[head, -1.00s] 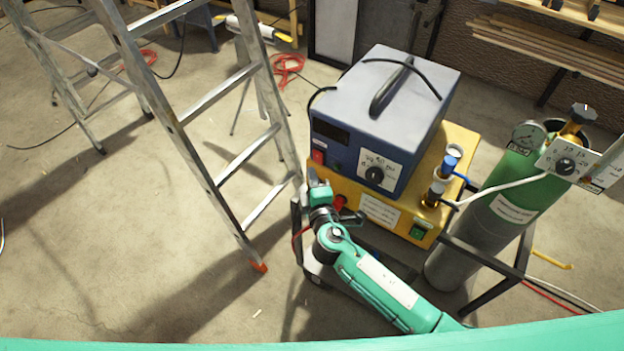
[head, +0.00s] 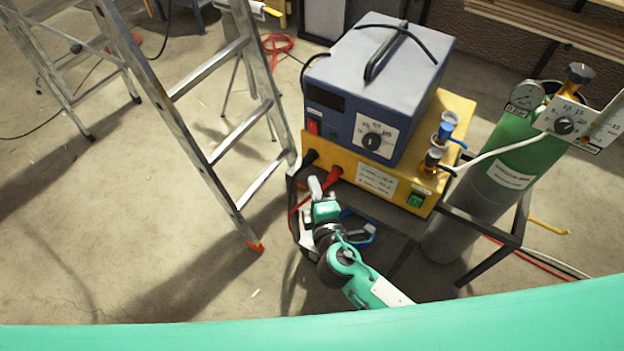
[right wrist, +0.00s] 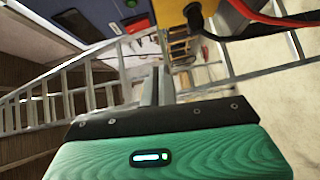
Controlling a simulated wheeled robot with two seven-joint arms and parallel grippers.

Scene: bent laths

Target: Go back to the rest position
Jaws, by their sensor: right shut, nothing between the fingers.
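My right gripper (head: 315,188) is in front of the yellow unit, near its red cable plug (head: 334,177). Its grey fingers are shut with nothing between them. I cannot tell its exact distance from the plug. In the right wrist view the shut fingers (right wrist: 157,88) point away over the workshop, with the red cable (right wrist: 270,18) at the upper right. My left gripper is not in view.
A blue box (head: 370,90) stands on the yellow unit (head: 390,185) on a dark cart. A green-and-grey gas cylinder (head: 485,190) is right of it. An aluminium ladder (head: 190,125) stands left. The floor (head: 130,240) at lower left is clear.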

